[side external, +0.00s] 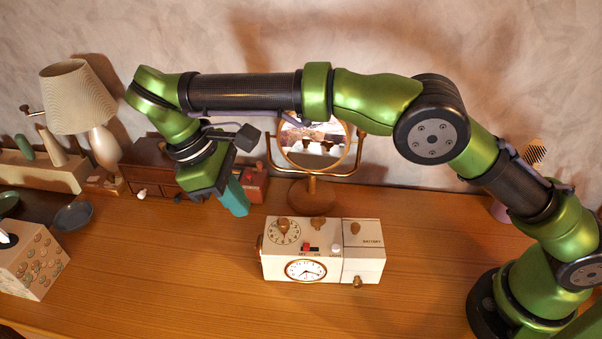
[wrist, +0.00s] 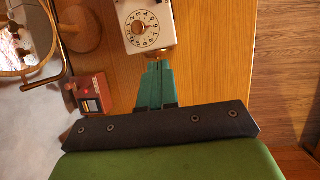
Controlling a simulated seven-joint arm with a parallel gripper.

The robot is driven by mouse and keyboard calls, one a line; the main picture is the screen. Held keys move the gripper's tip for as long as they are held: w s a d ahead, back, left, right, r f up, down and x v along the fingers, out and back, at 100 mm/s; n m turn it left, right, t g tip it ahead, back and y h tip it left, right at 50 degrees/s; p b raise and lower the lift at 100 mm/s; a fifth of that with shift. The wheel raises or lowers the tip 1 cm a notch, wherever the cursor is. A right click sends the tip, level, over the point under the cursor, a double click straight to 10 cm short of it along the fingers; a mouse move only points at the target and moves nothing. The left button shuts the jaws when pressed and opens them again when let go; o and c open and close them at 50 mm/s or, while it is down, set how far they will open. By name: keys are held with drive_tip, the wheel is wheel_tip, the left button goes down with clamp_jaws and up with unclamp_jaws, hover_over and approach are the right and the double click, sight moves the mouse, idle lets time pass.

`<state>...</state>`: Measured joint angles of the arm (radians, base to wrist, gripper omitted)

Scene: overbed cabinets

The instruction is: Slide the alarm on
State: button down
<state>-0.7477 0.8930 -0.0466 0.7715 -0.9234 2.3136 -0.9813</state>
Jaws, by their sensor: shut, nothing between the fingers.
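The alarm clock (side external: 330,252) is a white box standing on the wooden desk. Its top has a dial, knobs and a small red-and-black slide switch (side external: 309,248) between the OFF and ON labels, with the red part on the OFF side. A round clock face is on its front. In the wrist view only the dial end of the alarm clock (wrist: 146,28) shows; the switch is out of that view. My gripper (side external: 236,205) is left of and above the clock, with its teal fingers shut and empty. The fingers (wrist: 155,70) point toward the clock's dial end in the wrist view.
A round mirror (side external: 313,146) on a wooden stand is behind the clock. A small red box (side external: 254,184) is behind my gripper. A lamp (side external: 80,97), a brown drawer box (side external: 152,166) and a tissue box (side external: 30,262) are at left. The desk around the clock's front is clear.

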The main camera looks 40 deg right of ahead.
sight(307, 245)
drive_tip(key=shift+n+g, duration=0.3)
drive_tip(key=x, duration=0.4)
drive_tip(key=s+x, duration=0.1)
drive_tip(key=x, duration=0.3)
drive_tip(key=shift+s+d+r, duration=0.15)
drive_tip(key=shift+r, duration=0.05)
drive_tip(key=shift+s+d+f, duration=0.25)
drive_tip(key=shift+s+d, duration=0.6)
drive_tip(key=shift+d, duration=0.15)
drive_tip(key=shift+s+d, duration=0.45)
drive_tip(key=shift+d, duration=0.1)
drive_tip(key=shift+s+d, duration=0.65)
drive_tip(key=shift+d, duration=0.2)
drive_tip(key=shift+f, duration=0.1)
